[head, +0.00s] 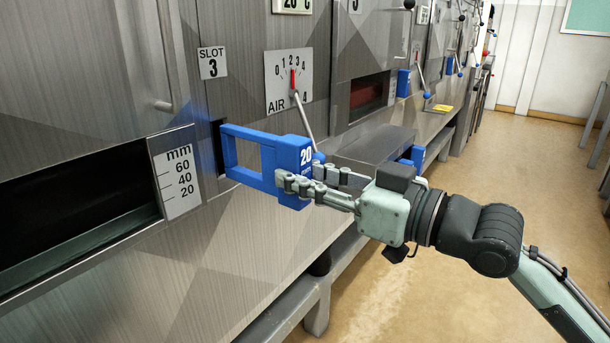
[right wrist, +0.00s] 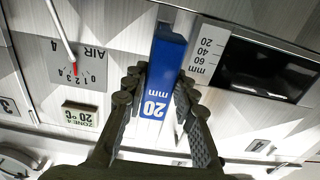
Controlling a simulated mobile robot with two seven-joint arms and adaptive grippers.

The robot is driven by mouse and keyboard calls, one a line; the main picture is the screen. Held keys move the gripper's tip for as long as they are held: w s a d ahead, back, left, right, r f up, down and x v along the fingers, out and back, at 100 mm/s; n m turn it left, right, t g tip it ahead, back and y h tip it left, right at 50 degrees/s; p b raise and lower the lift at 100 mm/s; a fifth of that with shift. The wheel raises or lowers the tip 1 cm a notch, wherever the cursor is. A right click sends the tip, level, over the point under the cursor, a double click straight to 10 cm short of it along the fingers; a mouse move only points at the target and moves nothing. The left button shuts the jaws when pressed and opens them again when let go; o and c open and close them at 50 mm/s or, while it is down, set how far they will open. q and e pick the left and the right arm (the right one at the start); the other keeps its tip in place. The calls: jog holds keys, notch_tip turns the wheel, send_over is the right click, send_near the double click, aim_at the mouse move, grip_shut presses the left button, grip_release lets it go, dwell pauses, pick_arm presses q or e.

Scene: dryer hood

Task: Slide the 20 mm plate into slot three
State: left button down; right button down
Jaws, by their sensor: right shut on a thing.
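The 20 mm plate (head: 300,160) is a blue, frame-like block with a white "20" on its end face. My right gripper (head: 303,178) is shut on its near end. In the right wrist view the plate (right wrist: 163,75) stands between both fingers (right wrist: 162,82). Its far end reaches the dark slot opening (head: 216,136) in the metal front, below the "SLOT 3" label (head: 212,62). I cannot tell how far, if at all, the end is inside. The plate is roughly level. My left gripper is not in view.
A mm scale (head: 174,172) and a long dark opening (head: 75,205) lie left of the slot. The AIR lever (head: 304,125) hangs close beside the plate, its blue knob near my fingers. Another blue plate (head: 417,155) shows behind my wrist. The floor at right is clear.

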aim_at(226, 152)
jog(key=shift+x, duration=6.45)
jog(key=c, duration=1.1)
grip_release()
jog(key=shift+c, duration=0.2)
jog(key=v, duration=1.2)
